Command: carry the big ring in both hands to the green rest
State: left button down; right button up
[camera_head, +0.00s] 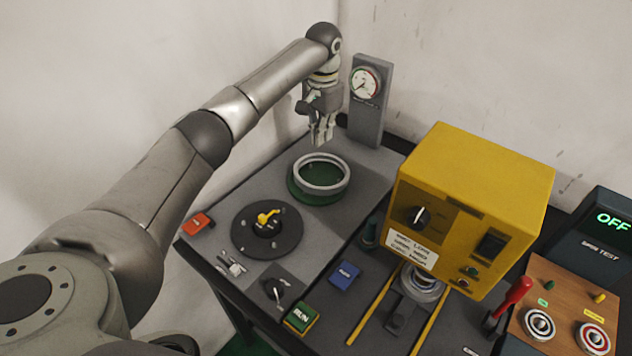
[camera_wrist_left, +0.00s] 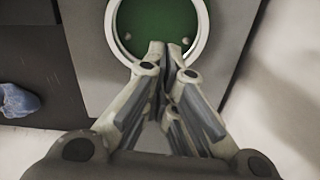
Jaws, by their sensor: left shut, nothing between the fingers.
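The big ring (camera_head: 320,171) is a light grey metal ring. It lies on the round green rest (camera_head: 303,194), near the back of the grey table top. The left wrist view also shows the ring (camera_wrist_left: 202,40), with the green surface (camera_wrist_left: 150,22) inside it. My left gripper (camera_head: 319,143) points down above the far side of the ring, apart from it in the head view. Its fingers (camera_wrist_left: 165,48) are closed together with nothing between them. My right gripper is not in view.
A grey gauge post (camera_head: 369,112) stands close behind the left gripper. A yellow box (camera_head: 478,170) stands to the right. A dark disc with a yellow handle (camera_head: 268,243) lies in front of the ring. Walls close off the back and left.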

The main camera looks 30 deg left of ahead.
aim_at(311, 182)
pick_arm(q)
notch_tip(311, 182, down, 11)
jog(key=shift+a+r+p, duration=0.15)
jog(key=shift+r+p, duration=0.05)
jog(key=shift+p, duration=0.45)
jog(key=shift+s+a+r+p, duration=0.15)
jog(key=shift+s+p, duration=0.15)
jog(key=shift+s, duration=0.3)
jog(key=shift+s+a+f+p, duration=0.15)
jog(key=shift+s+p, duration=0.1)
jog(key=shift+s, duration=0.35)
jog(key=shift+s+a, duration=0.1)
jog(key=shift+s, duration=0.55)
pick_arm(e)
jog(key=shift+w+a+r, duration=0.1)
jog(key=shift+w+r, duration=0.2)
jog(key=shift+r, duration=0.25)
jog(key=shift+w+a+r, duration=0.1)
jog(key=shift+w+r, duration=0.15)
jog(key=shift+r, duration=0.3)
